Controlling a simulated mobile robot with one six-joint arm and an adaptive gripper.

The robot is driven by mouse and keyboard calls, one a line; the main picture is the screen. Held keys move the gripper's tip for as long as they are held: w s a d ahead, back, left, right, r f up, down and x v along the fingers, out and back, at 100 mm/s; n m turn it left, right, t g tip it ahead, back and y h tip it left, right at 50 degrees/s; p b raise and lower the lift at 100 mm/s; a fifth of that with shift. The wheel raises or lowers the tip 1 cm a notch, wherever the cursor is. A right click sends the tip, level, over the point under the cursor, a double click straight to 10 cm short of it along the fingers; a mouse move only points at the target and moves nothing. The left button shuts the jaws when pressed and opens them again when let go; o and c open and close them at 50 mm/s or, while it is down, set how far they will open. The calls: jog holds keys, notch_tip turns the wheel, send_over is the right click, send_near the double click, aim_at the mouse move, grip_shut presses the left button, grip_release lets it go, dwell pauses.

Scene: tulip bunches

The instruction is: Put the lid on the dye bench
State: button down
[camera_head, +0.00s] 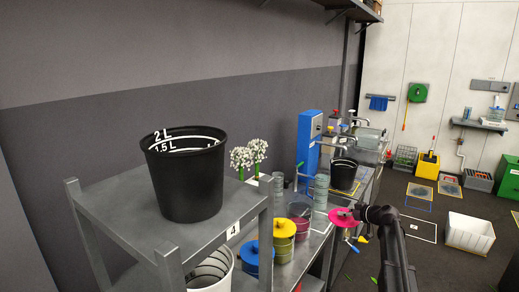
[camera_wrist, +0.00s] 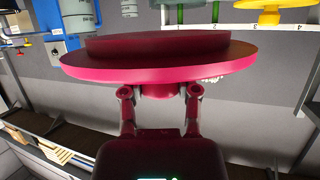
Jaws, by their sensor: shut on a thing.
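A round pink lid (camera_head: 342,217) is held out at the right side of a grey metal bench (camera_head: 318,243). It fills the upper middle of the wrist view as a dark pink disc (camera_wrist: 160,65). My gripper (camera_head: 362,214) is shut on the knob of this lid; both fingers (camera_wrist: 160,92) show on either side of the knob in the wrist view. The lid is apart from the bench top. On the bench stand a yellow-lidded can (camera_head: 284,229), a blue-lidded can (camera_head: 249,253), and a pink vessel (camera_head: 299,211).
A black bucket (camera_head: 187,180) stands on a near grey shelf (camera_head: 115,208), with a white bucket (camera_head: 213,272) below. White flowers (camera_head: 248,158), clear jars (camera_head: 321,190), a blue machine (camera_head: 309,138) and another black bucket (camera_head: 343,174) stand farther back. Floor at right holds a white crate (camera_head: 469,234).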

aim_at(346, 211)
jog(key=shift+s, duration=0.25)
jog(key=shift+s+r, duration=0.2)
jog(key=shift+r, duration=0.25)
jog(key=shift+w+r+p, duration=0.1)
jog(key=shift+w+p, duration=0.15)
jog(key=shift+p, duration=0.35)
jog(key=shift+s+r+p, duration=0.15)
jog(key=shift+r+p, duration=0.35)
jog(key=shift+r, duration=0.1)
jog(key=shift+r+p, duration=0.85)
